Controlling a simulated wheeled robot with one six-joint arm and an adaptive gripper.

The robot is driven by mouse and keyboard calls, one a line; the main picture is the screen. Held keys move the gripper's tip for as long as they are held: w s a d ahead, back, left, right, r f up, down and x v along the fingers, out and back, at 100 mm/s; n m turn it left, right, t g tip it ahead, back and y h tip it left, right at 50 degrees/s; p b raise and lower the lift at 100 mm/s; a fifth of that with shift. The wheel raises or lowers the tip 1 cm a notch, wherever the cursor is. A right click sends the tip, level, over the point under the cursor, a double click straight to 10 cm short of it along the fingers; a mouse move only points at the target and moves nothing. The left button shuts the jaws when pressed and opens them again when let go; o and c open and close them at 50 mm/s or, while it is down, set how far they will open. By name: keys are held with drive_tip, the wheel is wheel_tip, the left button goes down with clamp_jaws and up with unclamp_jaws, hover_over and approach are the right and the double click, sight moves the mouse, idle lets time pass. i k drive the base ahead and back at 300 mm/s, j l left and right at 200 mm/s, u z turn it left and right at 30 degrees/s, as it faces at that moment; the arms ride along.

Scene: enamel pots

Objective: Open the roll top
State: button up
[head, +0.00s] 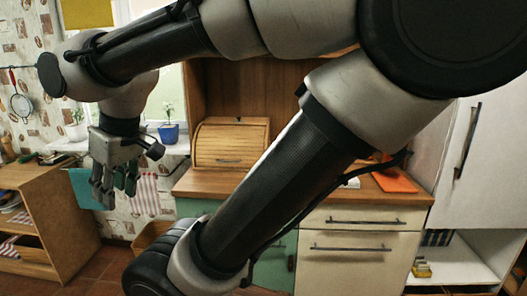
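The roll top (228,143) is a wooden bread box with a slatted curved front. It stands on the wooden counter at the back, in the middle of the head view. Its slatted front is down, with a small dark handle (228,160) low on it. My gripper (115,195) hangs fingers down to the left of the box, apart from it and nearer to me. Its fingers look spread a little and nothing shows between them, but how far open they are is hard to tell. My arm crosses the view and hides part of the counter right of the box.
A blue pot with a plant (169,133) stands on the windowsill left of the box. An orange board (394,180) lies on the counter at right. A low wooden shelf (50,225) stands at left. Cream drawers (350,250) and green cabinet doors are under the counter.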

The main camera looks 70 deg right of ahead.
sight(214, 138)
drive_tip(key=z, duration=1.8)
drive_tip(key=i+j, duration=0.1)
drive_tip(key=i, duration=0.2)
drive_tip(key=i+z, duration=0.1)
drive_tip(key=i, duration=0.25)
drive_tip(key=j, duration=0.05)
